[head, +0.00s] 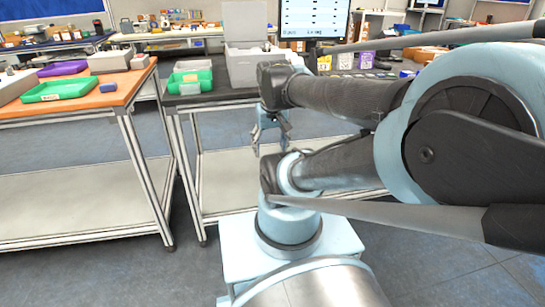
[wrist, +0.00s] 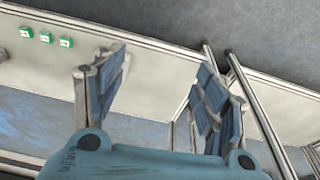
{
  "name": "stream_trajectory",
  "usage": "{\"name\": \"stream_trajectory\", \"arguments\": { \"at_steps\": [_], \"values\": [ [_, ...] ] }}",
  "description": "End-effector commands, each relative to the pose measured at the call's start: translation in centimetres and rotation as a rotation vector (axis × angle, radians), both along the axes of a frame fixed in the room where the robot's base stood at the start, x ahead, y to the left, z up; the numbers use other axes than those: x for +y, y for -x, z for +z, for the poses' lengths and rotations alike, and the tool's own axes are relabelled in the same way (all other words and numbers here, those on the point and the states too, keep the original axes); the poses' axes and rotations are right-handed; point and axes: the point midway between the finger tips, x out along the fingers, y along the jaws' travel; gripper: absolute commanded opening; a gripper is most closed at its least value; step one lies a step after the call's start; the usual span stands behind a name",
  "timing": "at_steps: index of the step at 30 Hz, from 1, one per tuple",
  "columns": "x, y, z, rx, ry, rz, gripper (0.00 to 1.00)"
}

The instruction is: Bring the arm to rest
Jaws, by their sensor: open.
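My arm reaches in from the right side of the head view and folds back over my light blue base. My gripper (head: 271,147) hangs down from the arm's end, in front of the lower shelf of the middle workbench. In the wrist view my gripper (wrist: 160,68) shows two blue padded fingers spread wide apart, with nothing between them. No object touches the fingers.
An orange-topped table (head: 101,99) stands at the left with a green tray (head: 60,90) on it. The middle bench carries another green tray (head: 188,84), a grey box (head: 249,66) and a monitor (head: 314,18). Grey floor (head: 450,268) lies open at the lower right.

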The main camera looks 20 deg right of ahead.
Motion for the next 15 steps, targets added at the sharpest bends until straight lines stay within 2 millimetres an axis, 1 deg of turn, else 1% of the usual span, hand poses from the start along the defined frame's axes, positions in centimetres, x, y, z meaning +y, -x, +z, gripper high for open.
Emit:
{"name": "stream_trajectory", "arguments": {
  "at_steps": [1, 3, 6, 15],
  "values": [
    [-0.2, 0.9, -1.1, 0.004, -0.002, -0.001, 0.66],
    [-0.3, 1.7, -2.0, 0.008, -0.004, 0.002, 0.66],
    [-0.4, 2.4, -2.8, 0.011, -0.005, 0.005, 0.66],
    [-0.4, 2.5, -2.9, 0.012, -0.006, 0.006, 0.66]
  ]
}}
